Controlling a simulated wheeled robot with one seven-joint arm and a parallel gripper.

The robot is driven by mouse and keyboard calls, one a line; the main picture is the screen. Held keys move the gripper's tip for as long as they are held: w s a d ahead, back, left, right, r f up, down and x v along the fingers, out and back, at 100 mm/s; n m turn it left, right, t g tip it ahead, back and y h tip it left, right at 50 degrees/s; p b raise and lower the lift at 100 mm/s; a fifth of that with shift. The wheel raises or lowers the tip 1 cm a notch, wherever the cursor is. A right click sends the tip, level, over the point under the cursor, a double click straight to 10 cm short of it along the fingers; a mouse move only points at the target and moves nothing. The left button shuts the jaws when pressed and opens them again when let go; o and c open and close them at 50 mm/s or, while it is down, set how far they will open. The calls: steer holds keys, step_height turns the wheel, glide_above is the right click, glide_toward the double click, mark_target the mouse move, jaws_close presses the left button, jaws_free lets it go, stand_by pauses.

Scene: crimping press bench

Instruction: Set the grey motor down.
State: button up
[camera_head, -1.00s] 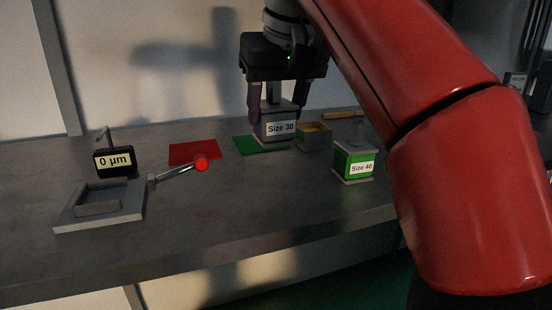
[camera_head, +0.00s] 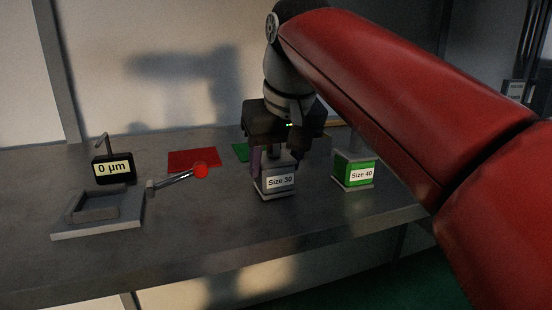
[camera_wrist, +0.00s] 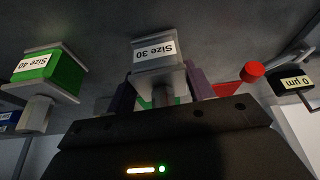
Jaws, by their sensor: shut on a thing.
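The grey motor (camera_head: 277,184), labelled "Size 30", is upright between the fingers of my gripper (camera_head: 276,161), toward the front of the bench (camera_head: 210,235). My gripper points down and is shut on the motor's upper part. The motor also shows in the wrist view (camera_wrist: 158,58), with a dark finger on each side. Its base is at or very close to the bench top; I cannot tell whether it touches.
A green motor (camera_head: 354,170) labelled "Size 40" stands close on the right. To the left are a press lever with a red knob (camera_head: 200,170), a grey fixture (camera_head: 98,224) and a "0 µm" display (camera_head: 113,169). A red mat (camera_head: 193,158) and green mat (camera_head: 240,151) lie behind.

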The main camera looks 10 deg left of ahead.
steer(key=shift+f, duration=0.1)
steer(key=o, duration=1.4)
steer(key=shift+f, duration=0.1)
steer(key=shift+c, duration=0.2)
steer(key=shift+f+b, duration=0.1)
steer(key=shift+b, duration=0.3)
